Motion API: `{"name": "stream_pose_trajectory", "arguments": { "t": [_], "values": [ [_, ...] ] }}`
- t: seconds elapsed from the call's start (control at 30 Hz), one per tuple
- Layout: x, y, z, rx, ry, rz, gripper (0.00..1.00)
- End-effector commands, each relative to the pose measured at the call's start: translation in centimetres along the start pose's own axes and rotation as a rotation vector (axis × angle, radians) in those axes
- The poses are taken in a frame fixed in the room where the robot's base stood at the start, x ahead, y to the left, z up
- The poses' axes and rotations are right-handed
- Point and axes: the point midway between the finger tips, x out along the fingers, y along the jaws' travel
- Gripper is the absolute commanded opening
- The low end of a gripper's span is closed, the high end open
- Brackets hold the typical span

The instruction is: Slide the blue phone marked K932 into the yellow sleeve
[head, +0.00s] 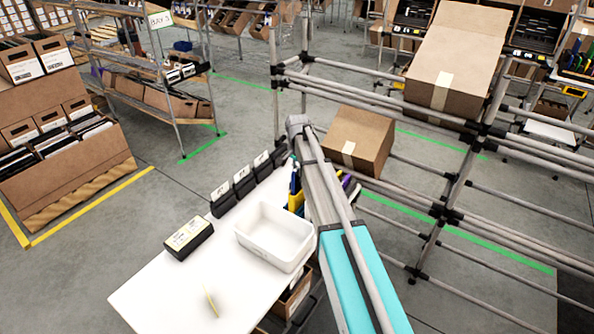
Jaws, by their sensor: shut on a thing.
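My arm reaches up from the lower right across the right side of the white table. My gripper cannot be made out; the arm hides that area. Upright coloured pieces show on both sides of the arm, beside the white bin: a yellow piece (295,201), a blue piece (294,181) and a purple piece (346,182). I cannot tell whether the yellow piece is the sleeve or the blue piece is the phone. No K932 mark is readable. A thin curved yellow thing (211,302) lies on the table's near part; I cannot tell what it is.
The white table (150,293) holds an empty white bin (262,253), a black box with a yellow label (188,238) and several black labelled boxes (222,198) along its far edge. A pipe rack (447,215) with tilted cartons (357,133) stands right. The table's near left is mostly clear.

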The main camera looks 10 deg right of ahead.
Motion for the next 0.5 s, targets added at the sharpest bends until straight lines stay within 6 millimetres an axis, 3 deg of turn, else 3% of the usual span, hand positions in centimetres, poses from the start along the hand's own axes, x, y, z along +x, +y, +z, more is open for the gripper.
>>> {"name": "stream_pose_trajectory", "arguments": {
  "t": [0.5],
  "values": [
    [2.8, -0.1, 0.1, -0.001, 0.0, 0.0, 0.0]
  ]
}}
